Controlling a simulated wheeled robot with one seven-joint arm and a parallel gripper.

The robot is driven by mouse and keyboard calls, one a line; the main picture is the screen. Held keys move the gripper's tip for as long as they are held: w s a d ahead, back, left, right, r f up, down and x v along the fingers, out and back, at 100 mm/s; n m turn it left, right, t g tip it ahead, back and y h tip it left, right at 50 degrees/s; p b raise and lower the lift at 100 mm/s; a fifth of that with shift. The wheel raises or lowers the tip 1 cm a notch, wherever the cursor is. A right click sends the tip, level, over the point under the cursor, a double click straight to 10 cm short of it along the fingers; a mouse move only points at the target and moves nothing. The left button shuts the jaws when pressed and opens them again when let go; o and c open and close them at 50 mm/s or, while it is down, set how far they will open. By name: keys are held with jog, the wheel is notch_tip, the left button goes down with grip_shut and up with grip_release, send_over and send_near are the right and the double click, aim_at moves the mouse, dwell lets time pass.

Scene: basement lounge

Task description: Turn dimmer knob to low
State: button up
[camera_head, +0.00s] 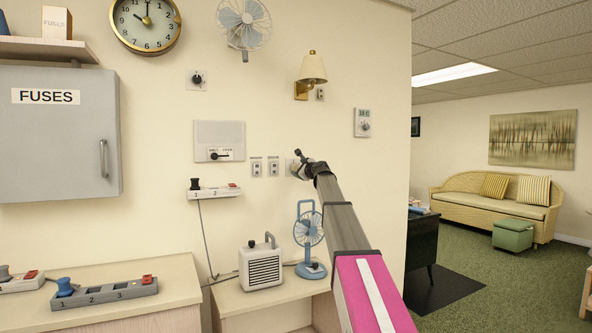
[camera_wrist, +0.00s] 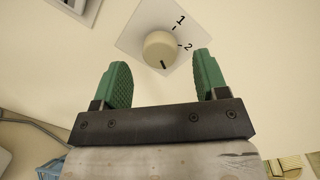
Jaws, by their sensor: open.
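A round cream knob (camera_wrist: 160,46) on a pale square plate shows in the wrist view, with the marks "1" and "2" to its right. Its black pointer line is at the lower edge, away from both marks. My gripper (camera_wrist: 162,72) is open, with its green fingers on either side just below the knob. The knob is not visibly gripped. In the head view my gripper (camera_head: 299,164) is at the wall and hides most of the plate behind it, so the knob cannot be made out there.
Switches (camera_head: 257,167), a slider panel (camera_head: 219,137), a black-knobbed plate (camera_head: 197,79) and another dial plate (camera_head: 364,123) are on the wall. A lamp (camera_head: 312,69) hangs above. A heater (camera_head: 261,268) and blue fan (camera_head: 308,232) stand below. A grey power strip (camera_head: 105,291) lies on the left counter.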

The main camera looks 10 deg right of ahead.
aim_at(296, 168)
jog(key=x, duration=0.3)
jog(key=shift+w+a, duration=0.1)
jog(key=shift+w, duration=0.15)
jog(key=c, duration=0.9)
